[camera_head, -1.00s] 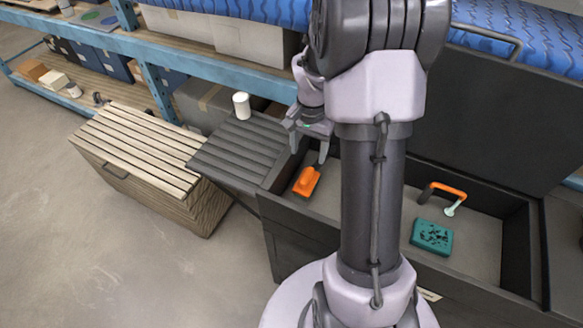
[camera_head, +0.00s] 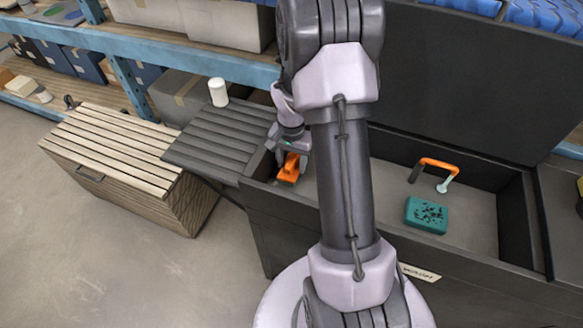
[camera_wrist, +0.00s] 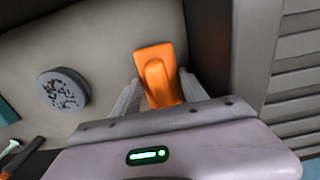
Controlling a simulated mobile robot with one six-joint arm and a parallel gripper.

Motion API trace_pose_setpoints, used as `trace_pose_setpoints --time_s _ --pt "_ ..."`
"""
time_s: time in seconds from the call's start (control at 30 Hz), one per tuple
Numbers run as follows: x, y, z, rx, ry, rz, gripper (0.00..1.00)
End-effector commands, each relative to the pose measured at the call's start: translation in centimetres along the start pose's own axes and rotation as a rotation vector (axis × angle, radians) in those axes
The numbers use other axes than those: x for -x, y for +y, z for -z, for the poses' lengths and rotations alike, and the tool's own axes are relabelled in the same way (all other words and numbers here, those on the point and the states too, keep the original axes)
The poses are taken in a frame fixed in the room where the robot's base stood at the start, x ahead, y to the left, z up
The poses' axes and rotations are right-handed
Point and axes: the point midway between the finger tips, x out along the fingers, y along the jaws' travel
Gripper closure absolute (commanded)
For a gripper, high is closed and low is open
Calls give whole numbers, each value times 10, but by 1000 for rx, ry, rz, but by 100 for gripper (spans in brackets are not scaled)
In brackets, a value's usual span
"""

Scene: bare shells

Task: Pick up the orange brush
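The orange brush (camera_head: 289,169) lies in the left end of the dark open box (camera_head: 471,274), close to its left wall. In the wrist view the brush (camera_wrist: 158,75) sits between the two fingers of my gripper (camera_wrist: 157,98), with a visible gap beside the left finger. My gripper (camera_head: 288,160) is open and lowered over the brush in the head view. In the head view the arm and gripper hide part of the brush and the box's middle.
The box also holds a teal sponge (camera_head: 426,215), an orange-handled tool (camera_head: 438,165) and a grey speckled round item (camera_wrist: 63,90). A wooden slatted chest (camera_head: 120,150) stands farther left.

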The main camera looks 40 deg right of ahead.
Motion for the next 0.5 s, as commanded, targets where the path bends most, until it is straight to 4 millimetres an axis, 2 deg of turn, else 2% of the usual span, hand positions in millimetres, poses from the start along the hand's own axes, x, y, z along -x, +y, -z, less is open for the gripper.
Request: trace_pose_setpoints --time_s 0.03,0.17,0.37,0.47,0.5 --pt "0 0 0 0 0 0 70" --pt "0 0 0 0 0 0 94" --pt "1 0 0 0 0 0 94" --pt "15 0 0 0 2 1 94" --pt "26 0 1 -1 2 2 94"
